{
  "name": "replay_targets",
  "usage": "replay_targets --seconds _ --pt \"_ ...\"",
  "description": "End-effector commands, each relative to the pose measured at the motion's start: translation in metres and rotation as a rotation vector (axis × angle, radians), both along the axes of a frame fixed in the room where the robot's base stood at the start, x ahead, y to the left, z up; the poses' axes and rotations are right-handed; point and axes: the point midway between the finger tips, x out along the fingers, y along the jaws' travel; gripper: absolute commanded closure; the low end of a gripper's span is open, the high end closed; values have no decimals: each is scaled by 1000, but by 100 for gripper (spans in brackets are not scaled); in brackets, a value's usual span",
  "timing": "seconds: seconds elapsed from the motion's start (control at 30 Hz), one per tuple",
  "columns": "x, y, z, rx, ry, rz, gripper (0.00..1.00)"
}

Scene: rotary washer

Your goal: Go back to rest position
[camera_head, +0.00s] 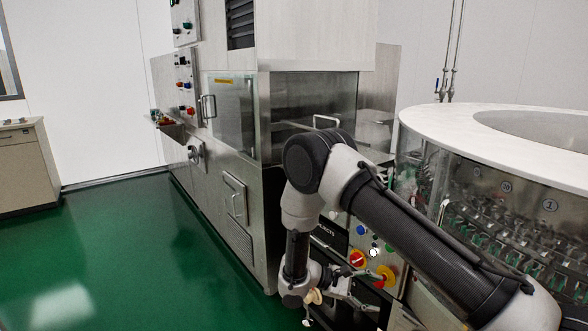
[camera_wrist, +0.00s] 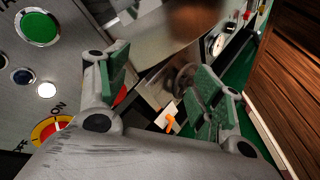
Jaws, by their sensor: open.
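My gripper (camera_head: 340,288) is low in front of the control panel (camera_head: 347,238) of the machine, at the lower middle of the head view. In the wrist view, my gripper (camera_wrist: 165,95) has its two green-padded fingers spread wide apart. Nothing is held between them. My arm reaches in from the lower right and bends down at the elbow. In the wrist view the panel with a green button (camera_wrist: 37,27), a white button (camera_wrist: 46,90) and a red and yellow knob (camera_wrist: 48,131) is close on the left. The arm hides part of the panel in the head view.
A steel cabinet (camera_head: 222,150) with glass doors stands behind the arm. A round washer with a white rim (camera_head: 440,117) is at the right, close to the arm. Green floor (camera_head: 120,245) is open at the left, with a beige cabinet (camera_head: 25,170) at its edge.

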Motion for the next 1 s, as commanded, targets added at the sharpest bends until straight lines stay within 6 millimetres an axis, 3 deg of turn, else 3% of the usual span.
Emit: replay_targets --seconds 0.03,0.2,0.4,0.67,1.0 --pt "-5 -6 22 50 17 -48 34" --pt "-37 -27 94 261 71 -209 34" --pt "-78 -48 166 522 41 -347 34" --pt "-126 -69 235 806 -95 -458 34" --pt "-198 -99 312 1131 -460 -581 34"
